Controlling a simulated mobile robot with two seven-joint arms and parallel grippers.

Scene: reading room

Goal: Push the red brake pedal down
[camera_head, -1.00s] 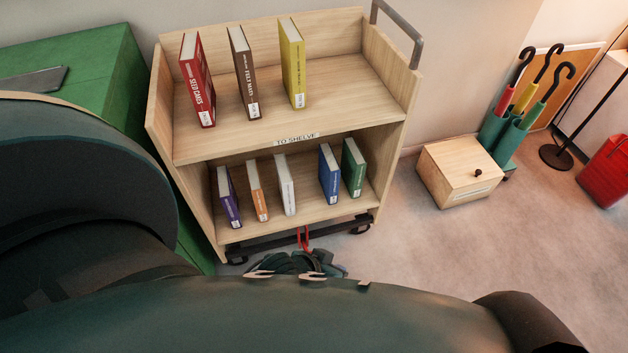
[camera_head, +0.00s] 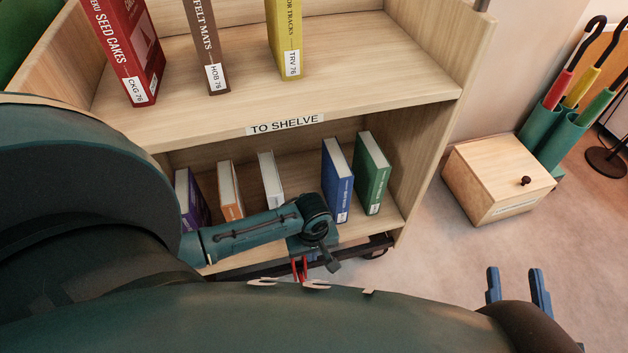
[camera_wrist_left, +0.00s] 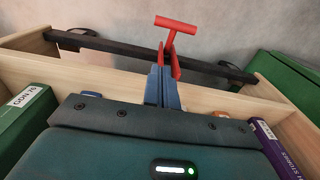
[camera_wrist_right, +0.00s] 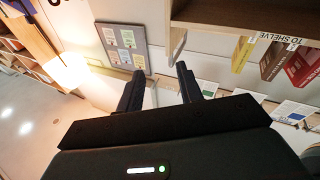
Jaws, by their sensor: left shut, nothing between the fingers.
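The red brake pedal (camera_head: 300,268) sits low on the black bar under the front of the wooden book cart (camera_head: 432,165). In the left wrist view the pedal (camera_wrist_left: 176,24) is a T-shaped red lever standing out from the bar. My left gripper (camera_wrist_left: 160,72) is shut and empty, its blue fingers right beside the pedal's stem; I cannot tell whether they touch. In the head view my left wrist hangs just above the pedal and partly hides it. My right gripper (camera_head: 516,280) is open and empty at the lower right, well away from the cart.
Books stand on both cart shelves, including a blue one (camera_head: 338,181) and a green one (camera_head: 372,174) near my left wrist. A wooden box (camera_head: 497,176) and an umbrella stand (camera_head: 560,137) are at the right. Carpet between cart and box is clear.

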